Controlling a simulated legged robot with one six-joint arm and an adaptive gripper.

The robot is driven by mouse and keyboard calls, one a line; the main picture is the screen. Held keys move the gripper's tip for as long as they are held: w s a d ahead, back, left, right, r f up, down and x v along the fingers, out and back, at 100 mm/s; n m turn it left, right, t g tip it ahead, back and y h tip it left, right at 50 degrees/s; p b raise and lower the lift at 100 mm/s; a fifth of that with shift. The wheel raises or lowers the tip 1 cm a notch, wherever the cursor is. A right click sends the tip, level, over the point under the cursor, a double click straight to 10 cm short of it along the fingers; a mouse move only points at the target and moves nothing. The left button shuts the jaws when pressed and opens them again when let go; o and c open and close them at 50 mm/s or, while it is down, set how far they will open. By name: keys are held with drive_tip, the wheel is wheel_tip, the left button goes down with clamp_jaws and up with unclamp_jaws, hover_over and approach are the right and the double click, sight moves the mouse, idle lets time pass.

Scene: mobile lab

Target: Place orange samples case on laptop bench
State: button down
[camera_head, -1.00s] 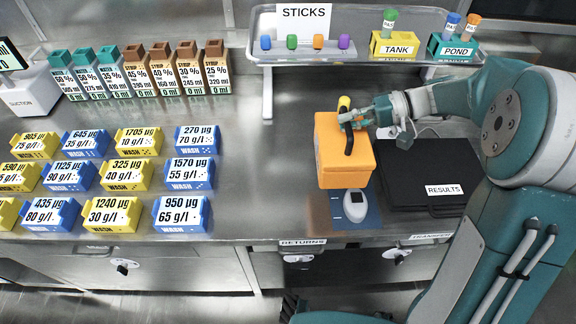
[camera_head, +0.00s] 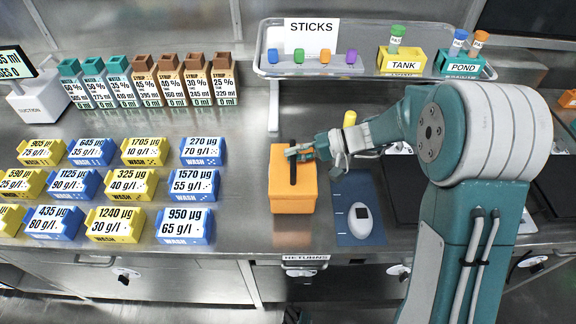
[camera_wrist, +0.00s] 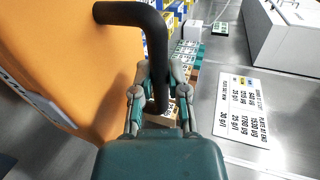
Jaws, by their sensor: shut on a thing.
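The orange samples case (camera_head: 293,193) is in front of the bench's middle, left of a blue mat. My gripper (camera_head: 300,152) is shut on its black handle (camera_head: 293,172), with the arm reaching in from the right. The case appears upright; I cannot tell whether its base touches the bench. In the wrist view the orange case (camera_wrist: 70,60) fills the left side, and the black handle (camera_wrist: 150,40) runs down between my gripper's fingers (camera_wrist: 156,85). No open laptop is clearly in view; a flat black object (camera_head: 402,190) lies partly hidden behind my arm.
The blue mat (camera_head: 350,232) holds a white device (camera_head: 361,220). Yellow and blue labelled blocks (camera_head: 185,225) fill the left of the steel bench (camera_head: 240,180). Bottles (camera_head: 145,80) stand behind them. A raised tray (camera_head: 345,70) is at the back.

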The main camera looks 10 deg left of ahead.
sight(288, 166)
drive_tip(key=shift+a+f, duration=0.6)
drive_tip(key=shift+f, duration=0.15)
wheel_tip(288, 166, down, 3)
drive_tip(key=shift+a+f, duration=0.1)
drive_tip(key=c, duration=0.6)
unclamp_jaws()
drive_tip(key=shift+c, duration=0.2)
drive_tip(key=v, duration=1.2)
drive_tip(key=s+d+r+m+t+h, duration=0.1)
drive_tip(key=s+d+r+t+h, duration=0.2)
drive_tip(key=s, duration=0.4)
drive_tip(key=s+d+r+m+t+h, duration=0.1)
drive_tip(key=s+d+r+t+h, duration=0.2)
drive_tip(key=s+d+r+h, duration=0.2)
drive_tip(key=s+d+r+t+h, duration=0.3)
drive_tip(key=s+d+r+h, duration=0.1)
drive_tip(key=s+d, duration=0.4)
drive_tip(key=shift+s+d+r+m+h, duration=0.25)
drive_tip(key=shift+s+r+m+h, duration=0.15)
drive_tip(key=shift+s+h, duration=0.65)
